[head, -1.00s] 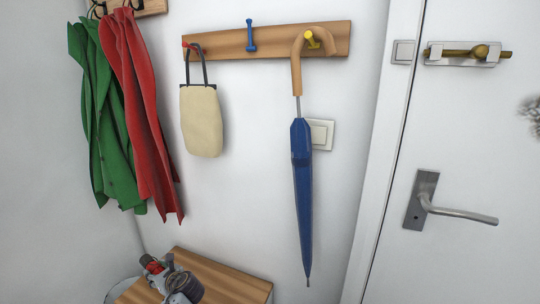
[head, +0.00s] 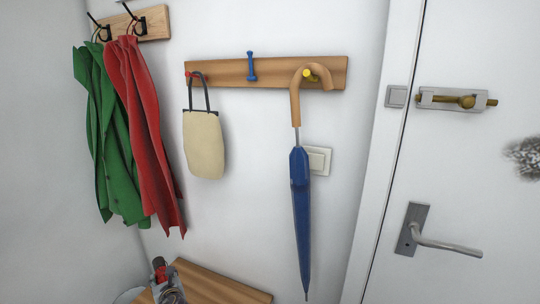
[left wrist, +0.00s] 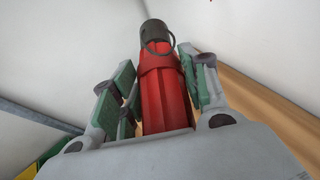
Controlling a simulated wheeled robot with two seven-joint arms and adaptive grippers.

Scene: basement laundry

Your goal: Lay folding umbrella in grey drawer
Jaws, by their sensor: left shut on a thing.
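My left gripper (head: 165,284) is low at the left of the head view, in front of a wooden top. It is shut on the folding umbrella, a short red body with a dark cap (head: 158,263). In the left wrist view the red umbrella (left wrist: 163,95) lies between the green-padded fingers (left wrist: 160,82). Its dark end with a loop strap points away from the palm. No grey drawer can be made out in either view. My right gripper is not in view.
A wooden top (head: 225,288) stands against the wall. Above it hang a beige bag (head: 204,145) and a long blue umbrella (head: 301,210) on a peg rail (head: 225,72). Green (head: 115,150) and red (head: 145,140) garments hang left. A white door (head: 450,170) is right.

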